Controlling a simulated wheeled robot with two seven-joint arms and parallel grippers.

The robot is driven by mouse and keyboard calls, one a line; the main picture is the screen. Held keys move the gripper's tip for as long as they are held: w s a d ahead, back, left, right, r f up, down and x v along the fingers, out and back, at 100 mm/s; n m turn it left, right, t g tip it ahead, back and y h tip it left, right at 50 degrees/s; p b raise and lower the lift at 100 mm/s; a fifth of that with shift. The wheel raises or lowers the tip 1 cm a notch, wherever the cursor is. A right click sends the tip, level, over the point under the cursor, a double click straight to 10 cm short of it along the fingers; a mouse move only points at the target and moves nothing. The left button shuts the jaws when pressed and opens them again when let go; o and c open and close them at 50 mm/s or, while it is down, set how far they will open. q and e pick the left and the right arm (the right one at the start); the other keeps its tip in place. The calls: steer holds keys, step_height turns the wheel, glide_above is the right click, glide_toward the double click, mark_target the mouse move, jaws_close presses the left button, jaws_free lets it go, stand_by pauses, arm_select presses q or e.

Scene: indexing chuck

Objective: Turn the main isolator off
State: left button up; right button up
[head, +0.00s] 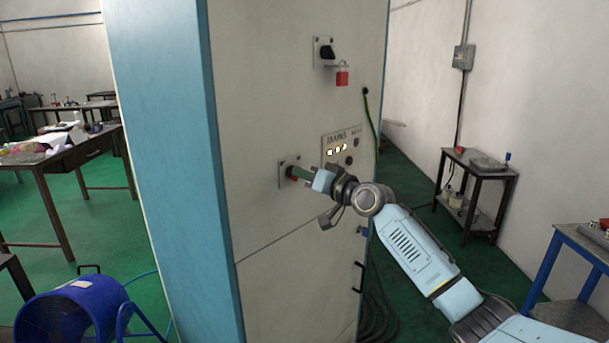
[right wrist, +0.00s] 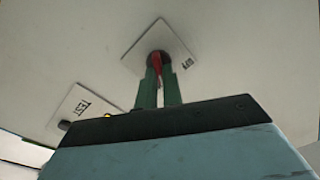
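A square plate with a red handle (right wrist: 157,63) is on the cabinet front, and a marking that looks like "OFF" sits at the plate's lower right in the right wrist view. In the head view this plate (head: 284,162) is left of the indicator panel. My right gripper (right wrist: 158,80) has its two green fingers on either side of the red handle, and they appear closed on it; in the head view the gripper (head: 293,173) reaches the plate from the right. The handle's exact angle is partly hidden by the fingers. My left gripper is not in view.
A black rotary switch (head: 326,51) with a red padlock (head: 342,79) hanging below is higher on the cabinet (head: 260,100). A blue fan (head: 70,310) and benches stand left, a small trolley (head: 480,168) right.

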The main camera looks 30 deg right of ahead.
jaws_close()
steer(key=shift+a+n+b, duration=0.2)
steer(key=shift+n+b, duration=2.2)
steer(key=shift+n, duration=3.6)
steer(key=o, duration=0.6)
jaws_free()
steer(key=shift+s, duration=0.1)
